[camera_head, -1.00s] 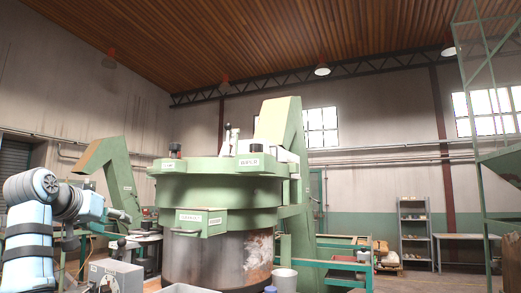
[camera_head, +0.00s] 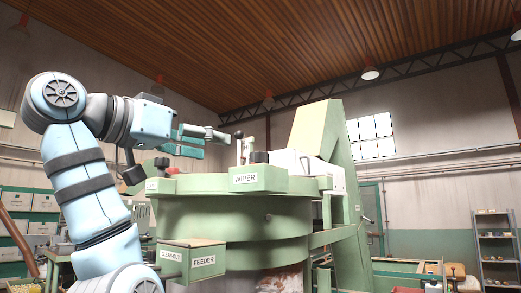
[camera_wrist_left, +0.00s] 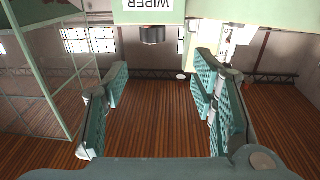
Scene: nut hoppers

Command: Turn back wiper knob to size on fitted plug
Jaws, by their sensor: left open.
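The green nut hopper (camera_head: 235,213) carries a box with a WIPER label (camera_head: 245,179). A black knob (camera_head: 260,157) stands on top of this box, and an upright lever with a black ball (camera_head: 239,135) stands beside it. My left gripper (camera_head: 212,142) is open and empty, left of the lever and above the hopper rim. In the left wrist view the picture is upside down. There the black knob (camera_wrist_left: 152,35) lies beyond the gap between the open fingers (camera_wrist_left: 160,75), apart from them. I cannot make out a plug or size marks. My right gripper is out of view.
A box labelled FEEDER (camera_head: 204,261) and CLEAN-OUT juts from the hopper's front. A tall green chute (camera_head: 340,170) rises behind. Another dark knob (camera_head: 162,163) is on the hopper's left, close below my left arm. Shelves (camera_head: 492,250) stand far right.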

